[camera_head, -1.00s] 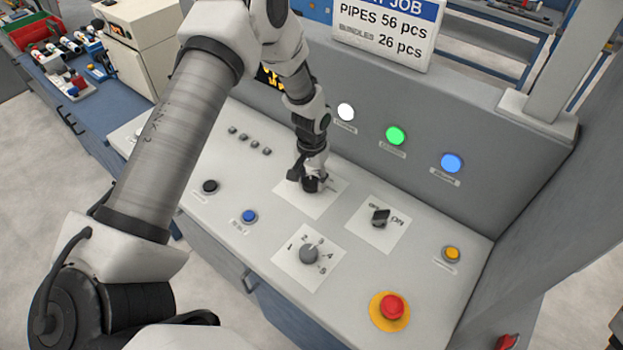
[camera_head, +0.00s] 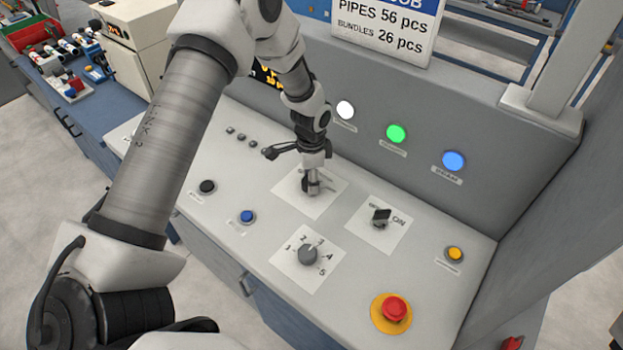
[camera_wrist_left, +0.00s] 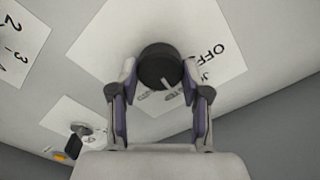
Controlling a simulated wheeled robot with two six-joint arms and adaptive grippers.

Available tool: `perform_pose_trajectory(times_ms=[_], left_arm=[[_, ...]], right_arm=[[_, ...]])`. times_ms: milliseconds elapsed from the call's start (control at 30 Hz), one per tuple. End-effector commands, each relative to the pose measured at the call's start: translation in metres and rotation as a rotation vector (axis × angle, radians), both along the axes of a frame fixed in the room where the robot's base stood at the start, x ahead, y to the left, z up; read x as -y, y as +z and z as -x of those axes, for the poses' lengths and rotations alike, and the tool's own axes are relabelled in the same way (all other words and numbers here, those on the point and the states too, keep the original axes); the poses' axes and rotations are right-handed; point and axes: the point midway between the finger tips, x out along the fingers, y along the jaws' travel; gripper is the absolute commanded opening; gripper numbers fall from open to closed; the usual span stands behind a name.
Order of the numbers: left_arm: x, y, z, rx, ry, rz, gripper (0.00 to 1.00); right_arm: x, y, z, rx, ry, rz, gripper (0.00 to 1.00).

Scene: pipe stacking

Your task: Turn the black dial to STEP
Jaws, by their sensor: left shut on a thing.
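The black dial (camera_wrist_left: 158,62) sits on a white label plate (camera_wrist_left: 115,30) and shows between my left gripper's fingers in the left wrist view. A pale pointer mark on its edge faces down and slightly right in that view, toward lettering partly hidden near the fingers. The word OFF and a smaller word below it read to the right of the dial. My left gripper (camera_wrist_left: 157,75) is shut on the dial, one finger on each side. In the head view my left gripper (camera_head: 312,189) points down over the plate (camera_head: 325,198) and mostly hides the dial. My right gripper is out of view.
A black switch (camera_head: 381,215), a grey numbered knob (camera_head: 308,254), a red emergency button (camera_head: 395,308), a blue button (camera_head: 247,216) and a yellow button (camera_head: 454,254) stand on the sloped panel. White, green and blue lamps line the upright wall behind.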

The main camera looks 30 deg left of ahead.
Motion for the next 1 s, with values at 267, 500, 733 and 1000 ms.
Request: perform_pose_trajectory(times_ms=[267,500,733,1000], left_arm=[[-0.0002,0.0007,-0.0002,0.001,-0.143,0.0,0.12],[-0.0002,0.0012,-0.0004,0.001,-0.191,0.0,0.12],[-0.0003,0.0015,-0.0006,0.002,-0.195,0.0,0.12],[-0.0002,0.0015,-0.0008,0.002,-0.194,0.0,0.72]], right_arm=[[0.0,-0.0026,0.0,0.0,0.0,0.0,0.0],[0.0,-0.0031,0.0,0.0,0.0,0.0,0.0],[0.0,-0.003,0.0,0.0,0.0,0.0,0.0],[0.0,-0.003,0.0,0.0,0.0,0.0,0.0]])
